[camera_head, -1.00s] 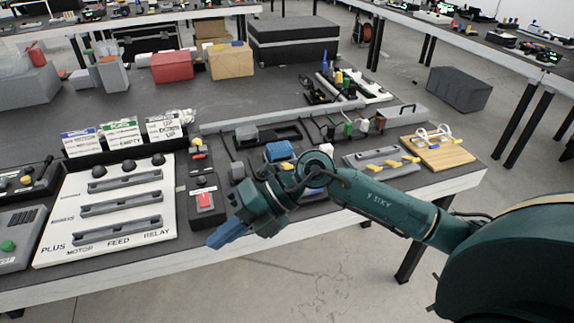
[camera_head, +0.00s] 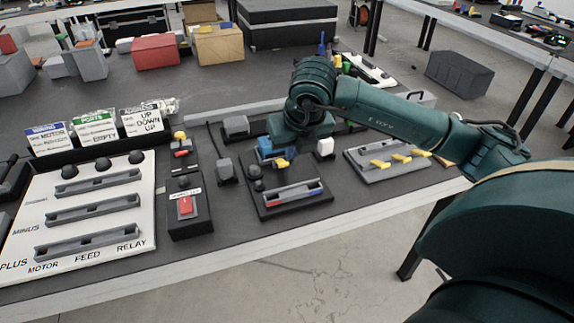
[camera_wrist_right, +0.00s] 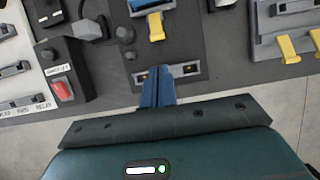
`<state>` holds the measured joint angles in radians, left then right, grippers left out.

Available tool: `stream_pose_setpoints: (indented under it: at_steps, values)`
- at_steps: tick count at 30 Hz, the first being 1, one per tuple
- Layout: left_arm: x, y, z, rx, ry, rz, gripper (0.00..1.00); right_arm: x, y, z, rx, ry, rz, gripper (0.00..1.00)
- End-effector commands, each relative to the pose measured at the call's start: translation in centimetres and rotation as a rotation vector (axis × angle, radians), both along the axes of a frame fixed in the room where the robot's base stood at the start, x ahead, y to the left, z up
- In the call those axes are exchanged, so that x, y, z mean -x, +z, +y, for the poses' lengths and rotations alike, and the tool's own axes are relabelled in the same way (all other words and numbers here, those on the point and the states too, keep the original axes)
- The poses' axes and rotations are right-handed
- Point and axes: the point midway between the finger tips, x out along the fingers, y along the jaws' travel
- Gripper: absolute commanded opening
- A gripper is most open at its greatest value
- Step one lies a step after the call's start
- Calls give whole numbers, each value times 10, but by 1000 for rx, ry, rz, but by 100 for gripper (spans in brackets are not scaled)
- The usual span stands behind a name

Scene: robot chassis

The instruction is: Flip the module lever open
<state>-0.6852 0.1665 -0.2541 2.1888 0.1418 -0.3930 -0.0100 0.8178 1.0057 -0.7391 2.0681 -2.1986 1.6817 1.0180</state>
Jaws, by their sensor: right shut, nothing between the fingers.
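A blue module (camera_head: 266,147) with a yellow lever (camera_head: 282,163) sits on the table, partly hidden behind my right gripper (camera_head: 298,152) in the head view. In the right wrist view the yellow lever (camera_wrist_right: 155,27) projects from the blue module (camera_wrist_right: 148,5) toward my blue fingers. My right gripper (camera_wrist_right: 156,70) is shut and empty. Its fingertips overlap the grey slotted bar (camera_wrist_right: 183,72) in that view, with a visible gap to the lever. I cannot tell how high they are. My left gripper is not in view.
A black panel (camera_head: 265,213) carries the slotted bar and two knobs. To its left stands a box with a red switch (camera_head: 186,206), then a white slotted board (camera_head: 143,215). To the right is a grey tray (camera_head: 372,176) with yellow clips. The table's front edge is close.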

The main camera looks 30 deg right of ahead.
Motion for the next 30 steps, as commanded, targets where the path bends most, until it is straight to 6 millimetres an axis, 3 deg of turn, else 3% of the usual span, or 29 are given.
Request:
stream_pose_setpoints:
  at_steps: [18,30]
  values:
    - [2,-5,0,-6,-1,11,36,-34,-83,-8,-3,1,3,0]
    - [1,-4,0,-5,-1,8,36,-38,-92,-8,-2,2,1,0]
